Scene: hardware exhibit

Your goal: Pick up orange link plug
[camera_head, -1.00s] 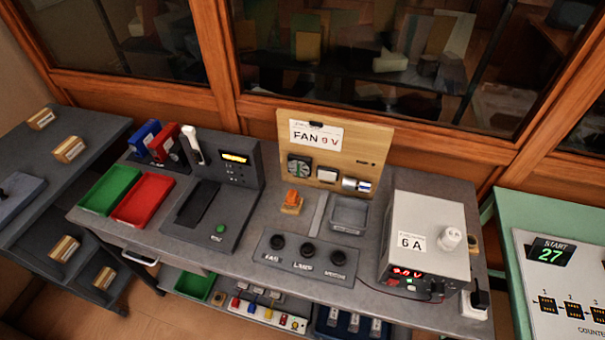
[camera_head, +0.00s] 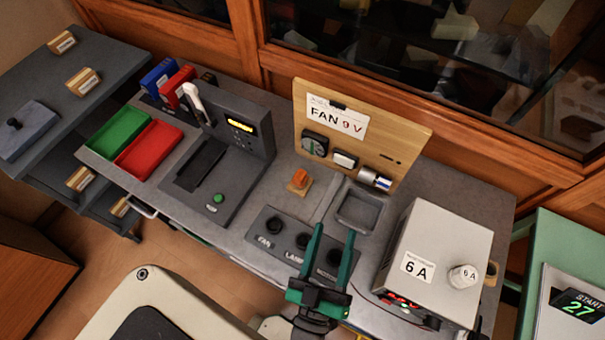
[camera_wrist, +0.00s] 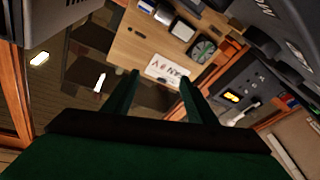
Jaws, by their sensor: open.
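The orange link plug (camera_head: 300,178) sits upright on a small tan base on the grey bench top, in front of the wooden FAN 9 V board (camera_head: 352,128). My gripper (camera_head: 333,232) is open and empty, its two green fingers apart. In the head view it overlaps the front of the bench, over the black-knob panel, lower right of the plug. In the wrist view my gripper (camera_wrist: 159,80) shows both fingers spread, with the FAN board beyond them.
A panel with black knobs (camera_head: 268,241) lies in front of the plug. A grey tray (camera_head: 345,222) stands to its right, and the white 6 A power supply (camera_head: 448,240) beyond. A dark tester (camera_head: 245,160) and green (camera_head: 113,128) and red (camera_head: 140,160) trays lie left.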

